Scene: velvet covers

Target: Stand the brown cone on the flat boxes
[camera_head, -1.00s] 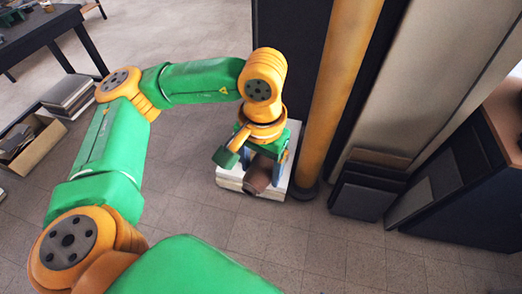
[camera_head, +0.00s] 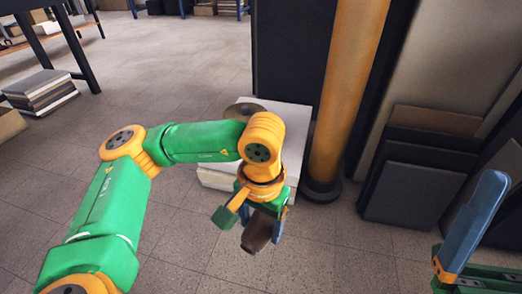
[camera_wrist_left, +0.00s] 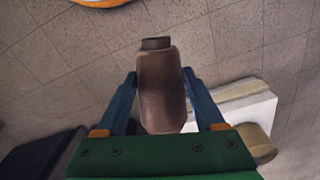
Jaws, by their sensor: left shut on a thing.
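The brown cone (camera_head: 257,232) is held in my left gripper (camera_head: 263,212), tilted in the head view. In the left wrist view the cone (camera_wrist_left: 161,90) sits between the two blue fingers (camera_wrist_left: 163,98), its narrow dark end away from the palm. The flat boxes (camera_head: 291,122) are a white stack on the floor just behind my left gripper, partly hidden by my wrist. A corner of them (camera_wrist_left: 262,106) shows at the right of the wrist view. My right gripper (camera_head: 474,225) shows at the right edge; only one blue finger is clear.
A round beige-brown object (camera_head: 243,109) is at the boxes' left side, partly hidden by my arm. A yellow column (camera_head: 348,90) stands close right of the boxes. Dark panels (camera_head: 415,185) lean further right. Floor in front of the boxes is clear.

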